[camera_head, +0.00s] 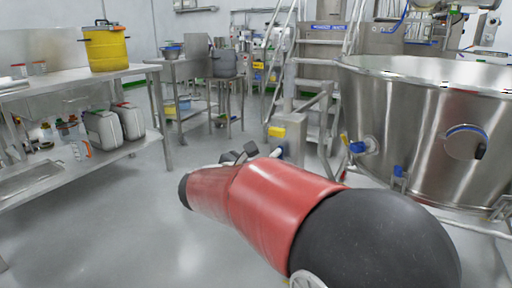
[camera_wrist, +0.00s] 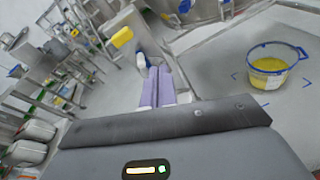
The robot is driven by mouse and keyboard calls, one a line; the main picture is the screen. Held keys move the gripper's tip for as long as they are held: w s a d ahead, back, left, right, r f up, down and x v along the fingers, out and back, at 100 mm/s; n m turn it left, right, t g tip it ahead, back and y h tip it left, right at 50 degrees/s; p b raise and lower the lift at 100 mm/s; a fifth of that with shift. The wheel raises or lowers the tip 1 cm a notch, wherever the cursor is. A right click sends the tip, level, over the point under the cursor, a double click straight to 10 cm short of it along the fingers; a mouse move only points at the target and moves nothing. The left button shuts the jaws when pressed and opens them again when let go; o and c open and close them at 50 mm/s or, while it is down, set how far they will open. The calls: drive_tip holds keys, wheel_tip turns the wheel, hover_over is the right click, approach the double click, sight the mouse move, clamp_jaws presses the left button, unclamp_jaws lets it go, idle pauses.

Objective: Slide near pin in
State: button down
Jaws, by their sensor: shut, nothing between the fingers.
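My gripper (camera_wrist: 156,72) shows in the wrist view as two pale purple fingers, pressed together and empty. Their tips point at a grey metal post (camera_wrist: 133,22) with a yellow block (camera_wrist: 122,37) on its left side. A small pale rounded piece (camera_wrist: 141,62) sits right beside the left fingertip; I cannot tell whether it is the near pin or whether they touch. No pin can be made out with certainty.
A large steel vessel (camera_head: 420,115) with blue fittings stands at right. A steel bench (camera_head: 75,76) with a yellow container (camera_head: 106,49) and white canisters (camera_head: 104,130) is at left. A yellow-filled tub (camera_wrist: 268,66) shows at right in the wrist view. Floor (camera_head: 130,215) at left is clear.

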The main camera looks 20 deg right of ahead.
drive_tip(key=w+a+n+t+h, duration=0.1)
drive_tip(key=w+a+n+t, duration=0.1)
drive_tip(key=w+n+t, duration=0.3)
drive_tip(key=g, duration=0.2)
approach(276, 132)
drive_tip(key=shift+m, duration=0.3)
drive_tip(key=x, duration=0.7)
drive_tip(key=shift+w+a+f, duration=0.1)
drive_tip(key=shift+a+f, duration=0.05)
drive_tip(key=shift+f, duration=0.05)
drive_tip(key=x, duration=0.3)
drive_tip(key=shift+r, duration=0.15)
